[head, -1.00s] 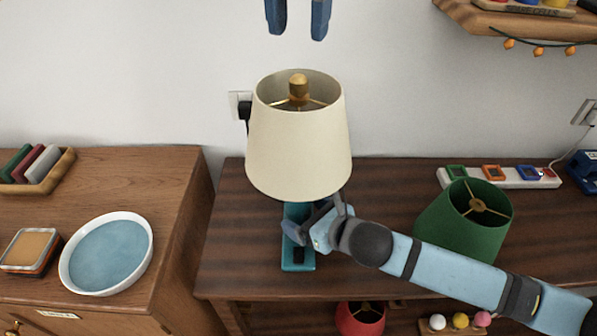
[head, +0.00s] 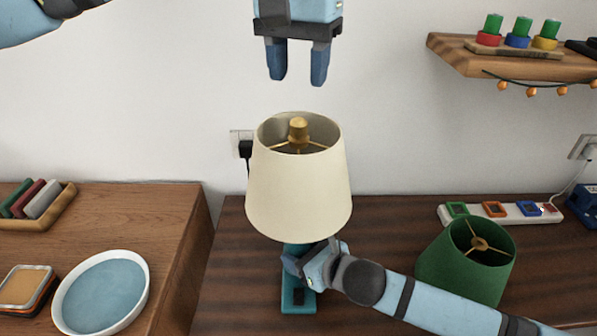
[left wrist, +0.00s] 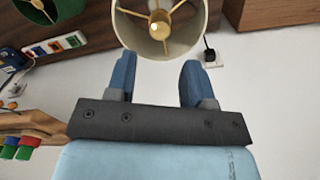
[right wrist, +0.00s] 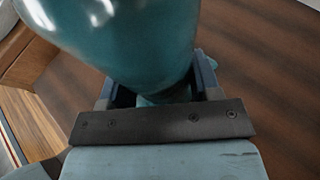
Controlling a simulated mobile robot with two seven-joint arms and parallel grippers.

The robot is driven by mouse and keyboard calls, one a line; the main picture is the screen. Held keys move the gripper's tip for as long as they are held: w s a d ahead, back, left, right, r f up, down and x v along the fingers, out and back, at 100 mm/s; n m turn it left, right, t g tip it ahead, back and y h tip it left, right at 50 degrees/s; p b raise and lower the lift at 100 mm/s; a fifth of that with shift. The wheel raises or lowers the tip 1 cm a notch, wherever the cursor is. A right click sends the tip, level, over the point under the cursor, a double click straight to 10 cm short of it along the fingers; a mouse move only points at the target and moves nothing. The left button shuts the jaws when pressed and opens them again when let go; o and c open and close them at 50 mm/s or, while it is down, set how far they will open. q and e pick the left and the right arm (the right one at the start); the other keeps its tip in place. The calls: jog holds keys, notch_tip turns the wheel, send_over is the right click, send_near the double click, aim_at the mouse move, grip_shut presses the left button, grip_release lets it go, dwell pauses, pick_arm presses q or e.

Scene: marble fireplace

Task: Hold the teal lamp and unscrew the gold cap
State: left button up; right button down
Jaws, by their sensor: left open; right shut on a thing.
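The teal lamp (head: 297,300) stands upright on the dark wood top under a cream shade (head: 297,195). The gold cap (head: 298,128) sits at the centre of the shade's top, on a gold spider; the left wrist view also shows the cap (left wrist: 160,27). My left gripper (head: 298,80) is open and empty, pointing down above the cap with a clear gap. My right gripper (head: 300,266) is shut on the lamp below the shade. In the right wrist view its fingers are around the narrow part under the wide teal body (right wrist: 130,40).
A green lampshade (head: 468,262) stands to the right, near my right forearm. A white strip with coloured squares (head: 490,211) lies behind it. A wooden wall shelf (head: 480,58) with string lights is at upper right. A plate (head: 100,292) and tray are on the left cabinet.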

aim_at(299, 119)
pick_arm(q)
jog(key=m, duration=0.3)
jog(key=shift+m, duration=0.4)
jog(key=shift+f+m, duration=0.25)
jog(key=shift+m, duration=0.05)
notch_tip(299, 119, down, 8)
jog(key=shift+r, duration=0.25)
jog(key=shift+c, duration=0.2)
